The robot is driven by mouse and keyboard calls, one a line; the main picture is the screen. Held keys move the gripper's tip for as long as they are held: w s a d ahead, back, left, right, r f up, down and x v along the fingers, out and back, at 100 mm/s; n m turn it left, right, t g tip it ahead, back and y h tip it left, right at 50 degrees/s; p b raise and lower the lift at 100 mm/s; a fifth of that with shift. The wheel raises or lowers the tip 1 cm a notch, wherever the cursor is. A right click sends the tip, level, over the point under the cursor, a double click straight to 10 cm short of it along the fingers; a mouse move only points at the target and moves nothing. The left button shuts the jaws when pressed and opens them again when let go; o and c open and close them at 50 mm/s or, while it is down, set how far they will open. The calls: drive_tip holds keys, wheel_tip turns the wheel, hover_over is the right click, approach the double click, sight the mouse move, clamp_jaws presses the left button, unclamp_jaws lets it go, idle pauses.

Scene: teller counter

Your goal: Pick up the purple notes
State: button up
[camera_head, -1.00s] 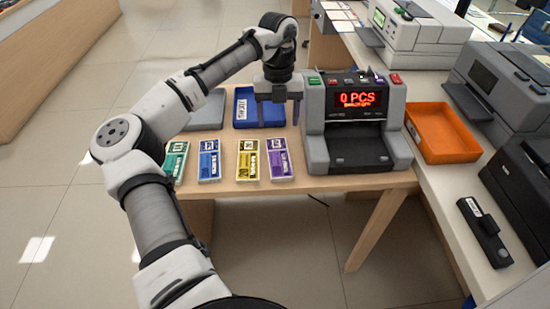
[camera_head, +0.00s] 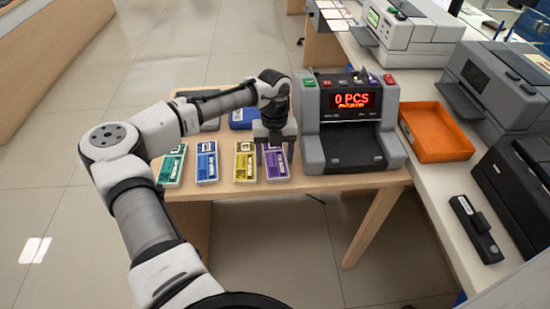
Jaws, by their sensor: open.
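The purple notes (camera_head: 277,166) are a flat bundle with a white label, lying on the wooden table (camera_head: 225,190) at the right end of a row of bundles, left of the counting machine. My gripper (camera_head: 274,156) points down over the purple notes, with its fingers spread near the bundle's far part. The far end of the bundle is partly hidden by the gripper. I cannot tell whether the fingers touch the bundle. Nothing is seen held between them.
Yellow (camera_head: 245,167), blue (camera_head: 207,166) and green (camera_head: 171,168) note bundles lie to the left. The counting machine (camera_head: 345,160), showing "0 PCS", stands close on the right. A blue tray (camera_head: 240,122) is behind my gripper. An orange tray (camera_head: 435,132) sits on the right counter.

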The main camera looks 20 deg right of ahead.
drive_tip(key=shift+c, duration=0.4)
drive_tip(key=c, duration=0.7)
